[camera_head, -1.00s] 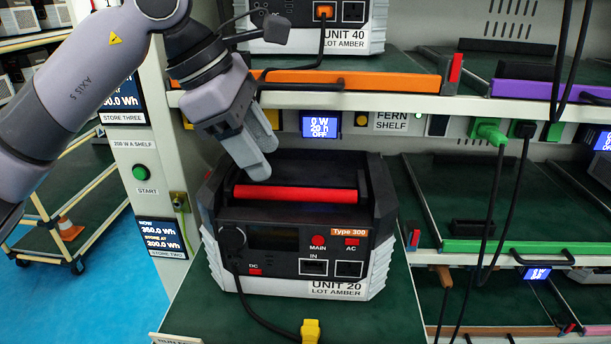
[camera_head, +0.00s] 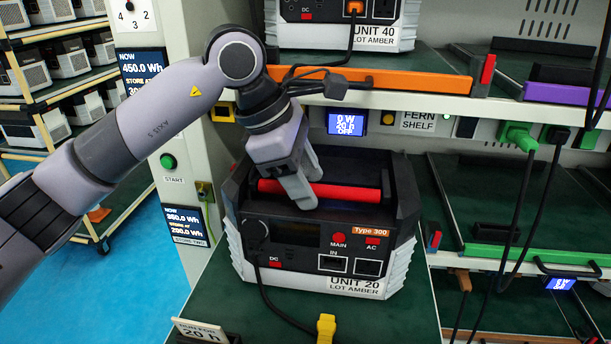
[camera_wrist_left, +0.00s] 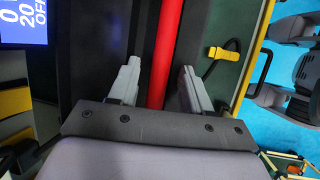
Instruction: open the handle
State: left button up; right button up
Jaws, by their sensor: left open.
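The power unit labelled UNIT 20 (camera_head: 320,235) stands on a green shelf, black with light grey sides. Its red handle bar (camera_head: 345,192) lies along the recess at the top front. The handle also shows in the left wrist view (camera_wrist_left: 165,55), running between the two fingers. My left gripper (camera_head: 308,200) is over the left part of the handle, open, with one finger in front of the bar. In the left wrist view my left gripper (camera_wrist_left: 157,85) has its fingers apart on either side of the bar, not closed on it. My right gripper does not show.
UNIT 40 (camera_head: 350,38) stands on the shelf above, behind an orange bar (camera_head: 400,82). A black cable runs from UNIT 20 to a yellow plug (camera_head: 326,326) in front. A post with a green START button (camera_head: 168,161) stands left.

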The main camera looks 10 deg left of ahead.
pick_arm(q)
grip_shut()
jog(key=shift+w+r+g+p, duration=0.15)
jog(key=shift+r+g+p, duration=0.35)
jog(key=shift+p, duration=0.65)
jog(key=shift+f, duration=0.1)
grip_release()
jog(key=shift+b+v, duration=0.6)
jog(key=shift+v, duration=2.95)
jog(key=shift+w, duration=0.1)
